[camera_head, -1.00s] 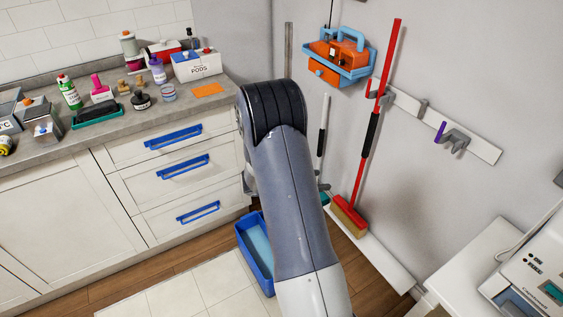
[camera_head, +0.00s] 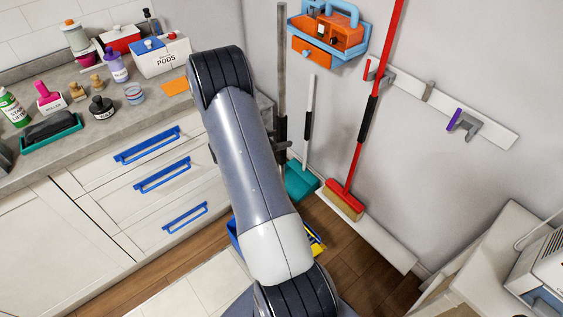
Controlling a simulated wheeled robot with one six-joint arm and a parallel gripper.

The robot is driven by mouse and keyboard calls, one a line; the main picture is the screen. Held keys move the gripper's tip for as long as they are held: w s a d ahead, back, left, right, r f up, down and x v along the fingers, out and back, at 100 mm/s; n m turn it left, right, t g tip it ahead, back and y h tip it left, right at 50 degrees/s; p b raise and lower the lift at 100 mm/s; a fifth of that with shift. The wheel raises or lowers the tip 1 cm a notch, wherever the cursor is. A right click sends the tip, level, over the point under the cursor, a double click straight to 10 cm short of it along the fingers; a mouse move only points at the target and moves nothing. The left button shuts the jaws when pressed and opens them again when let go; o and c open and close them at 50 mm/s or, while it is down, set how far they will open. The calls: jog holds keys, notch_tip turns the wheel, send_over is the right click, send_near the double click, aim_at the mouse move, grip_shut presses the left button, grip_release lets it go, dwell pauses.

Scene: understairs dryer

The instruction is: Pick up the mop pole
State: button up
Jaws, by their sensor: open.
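A tall grey pole (camera_head: 282,60), which looks like the mop pole, stands upright near the wall behind my arm. Its upper part shows left of the blue and orange caddy. A darker stretch shows lower down, and its bottom end is hidden by my arm. Small dark parts show at the arm's edge beside the pole; I cannot tell whether they belong to my gripper. My gripper itself is hidden behind the arm, so its distance from the pole cannot be seen.
A white-handled tool with a teal head (camera_head: 302,181) and a red broom (camera_head: 345,197) stand just right of the pole. The caddy (camera_head: 331,33) and a hook rail (camera_head: 402,86) hang on the wall. A blue bucket (camera_head: 233,232) sits partly behind my arm. The drawer counter (camera_head: 110,135) is left.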

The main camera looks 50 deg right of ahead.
aim_at(286, 137)
jog(key=x, duration=0.3)
jog(key=shift+d, duration=0.2)
grip_shut()
dwell(0.3)
